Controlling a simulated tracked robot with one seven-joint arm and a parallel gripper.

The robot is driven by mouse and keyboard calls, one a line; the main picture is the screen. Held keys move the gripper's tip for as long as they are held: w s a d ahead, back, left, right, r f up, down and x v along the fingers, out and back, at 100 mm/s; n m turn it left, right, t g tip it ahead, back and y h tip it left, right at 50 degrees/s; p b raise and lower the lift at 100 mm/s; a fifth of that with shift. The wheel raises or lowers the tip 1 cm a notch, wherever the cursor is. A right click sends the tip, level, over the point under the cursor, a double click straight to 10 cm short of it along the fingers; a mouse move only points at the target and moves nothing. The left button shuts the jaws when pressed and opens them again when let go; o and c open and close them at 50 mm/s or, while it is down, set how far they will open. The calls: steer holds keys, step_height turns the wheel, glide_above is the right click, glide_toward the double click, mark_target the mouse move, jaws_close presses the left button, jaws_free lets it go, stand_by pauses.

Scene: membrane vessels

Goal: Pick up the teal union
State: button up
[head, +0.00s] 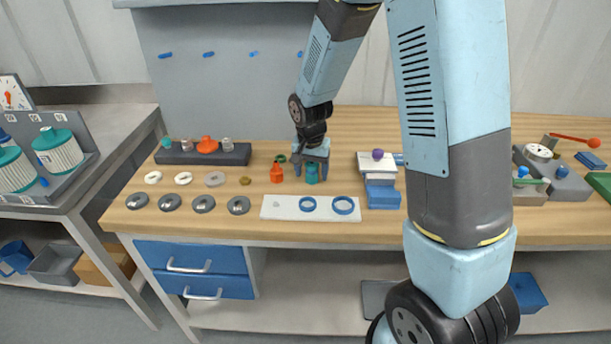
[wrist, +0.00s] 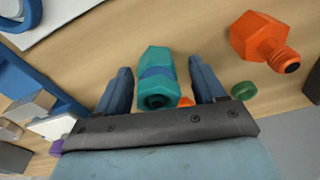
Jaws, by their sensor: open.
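The teal union (wrist: 155,72) has hex ends, a blue band around its middle and a dark bore at the end. In the wrist view it lies between the two open fingers of my gripper (wrist: 160,85), with a gap visible on each side. In the head view the teal union (head: 312,173) stands on the wooden bench, and my gripper (head: 311,170) is over it with a finger at each side. The gripper is open and holds nothing. The lower part of the union is not clear in the wrist view.
A white plate (head: 283,208) with blue rings lies in front. Blue blocks (head: 382,194) stand right.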

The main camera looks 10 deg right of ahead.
steer(key=c, duration=1.1)
